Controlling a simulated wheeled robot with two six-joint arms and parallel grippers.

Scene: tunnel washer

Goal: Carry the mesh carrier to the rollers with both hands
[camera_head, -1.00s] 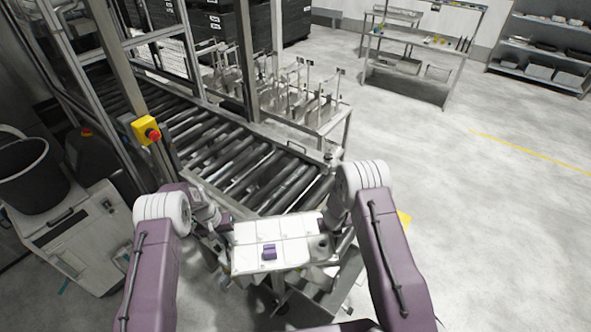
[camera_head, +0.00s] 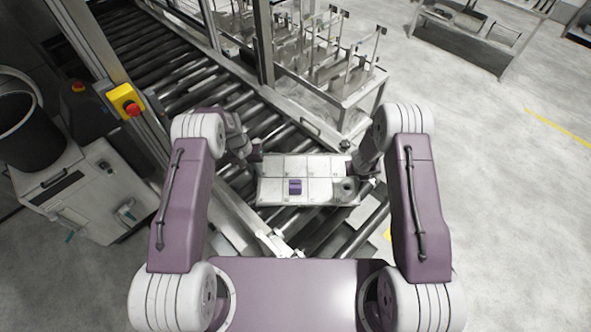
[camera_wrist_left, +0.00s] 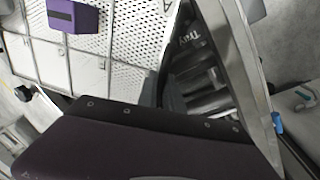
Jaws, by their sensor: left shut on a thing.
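The mesh carrier (camera_head: 325,168) is a pale, flat, compartmented tray. In the head view it is over the near end of the rollers (camera_head: 222,103). I cannot tell whether it touches them. A small purple block (camera_head: 295,187) sits in one compartment and also shows in the left wrist view (camera_wrist_left: 72,16). My left gripper (camera_head: 256,159) is shut on the carrier's left end. My right gripper (camera_head: 358,172) is at its right end, with its fingers too hidden to read. The left wrist view shows perforated mesh (camera_wrist_left: 140,28) close up and dark rollers (camera_wrist_left: 205,75) beyond.
A yellow box with a red button (camera_head: 127,104) is on the post left of the rollers. A grey cabinet (camera_head: 75,190) and a black bucket (camera_head: 30,135) stand further left. A metal rack (camera_head: 350,90) borders the rollers on the right. The floor at right is open.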

